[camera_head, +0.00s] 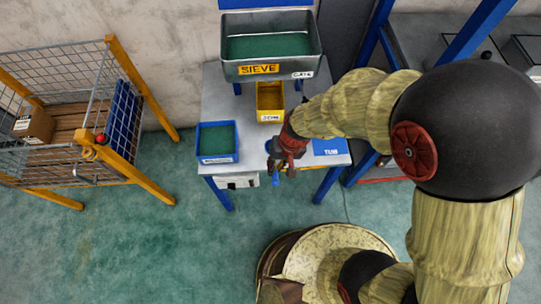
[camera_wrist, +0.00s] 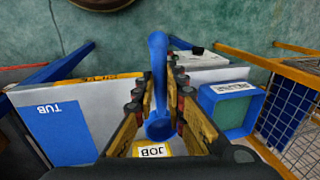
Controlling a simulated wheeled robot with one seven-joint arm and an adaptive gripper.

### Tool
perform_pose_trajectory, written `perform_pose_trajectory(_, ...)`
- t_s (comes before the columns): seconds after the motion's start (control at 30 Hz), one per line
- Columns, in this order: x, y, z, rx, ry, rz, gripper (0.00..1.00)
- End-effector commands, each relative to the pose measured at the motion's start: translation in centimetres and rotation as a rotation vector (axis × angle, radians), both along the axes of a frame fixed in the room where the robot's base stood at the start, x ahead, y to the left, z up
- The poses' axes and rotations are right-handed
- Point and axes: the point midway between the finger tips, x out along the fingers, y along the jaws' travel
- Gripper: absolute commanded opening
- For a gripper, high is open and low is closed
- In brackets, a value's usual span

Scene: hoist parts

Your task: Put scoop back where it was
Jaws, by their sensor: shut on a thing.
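My gripper (camera_head: 281,168) is at the front edge of the grey bench (camera_head: 212,88). It is shut on the blue scoop (camera_wrist: 157,58), which runs lengthwise between the fingers in the wrist view. The gripper hides much of the scoop (camera_head: 275,181) in the head view; a blue end shows below the fingers. In the wrist view my gripper (camera_wrist: 160,88) has its fingers on both sides of the scoop. A blue patch marked TUB (camera_head: 330,147) lies on the bench to the right of the gripper. The wrist view shows this patch too (camera_wrist: 58,132).
A blue bin (camera_head: 201,140) with green contents stands left of the gripper. A yellow bin marked JOB (camera_head: 270,115) stands behind it. A grey sieve tub (camera_head: 270,70) is at the back. A wire cage with orange posts (camera_head: 145,88) stands left; floor between is clear.

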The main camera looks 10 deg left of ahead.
Motion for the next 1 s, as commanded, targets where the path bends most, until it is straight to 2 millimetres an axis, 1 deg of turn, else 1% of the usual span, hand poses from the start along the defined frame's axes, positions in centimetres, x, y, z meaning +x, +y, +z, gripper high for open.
perform_pose_trajectory(0.03, 1.2, 0.4, -0.8, 0.0, 0.0, -0.002, 0.0)
perform_pose_trajectory(0.1, 2.7, 0.9, -1.5, 0.0, 0.001, -0.002, 0.0)
perform_pose_trajectory(0.17, 3.9, 1.3, -2.1, 0.0, 0.001, -0.001, 0.0)
perform_pose_trajectory(0.2, 4.5, 1.5, -2.9, -0.001, 0.003, -0.001, 0.0)
perform_pose_trajectory(0.3, 5.8, 1.9, -4.8, -0.001, 0.004, -0.001, 0.0)
perform_pose_trajectory(0.43, 7.3, 2.4, -6.4, -0.001, 0.002, 0.0, 0.0)
perform_pose_trajectory(0.5, 7.7, 2.5, -6.9, -0.001, 0.002, -0.001, 0.0)
perform_pose_trajectory(0.67, 8.3, 2.8, -7.4, 0.0, 0.0, 0.0, 0.0)
perform_pose_trajectory(0.73, 8.6, 2.9, -8.0, 0.0, 0.001, -0.001, 0.0)
perform_pose_trajectory(0.9, 8.6, 2.9, -10.5, -0.001, 0.002, -0.001, 0.0)
perform_pose_trajectory(1.0, 8.6, 2.9, -10.9, 0.001, 0.001, 0.0, 0.0)
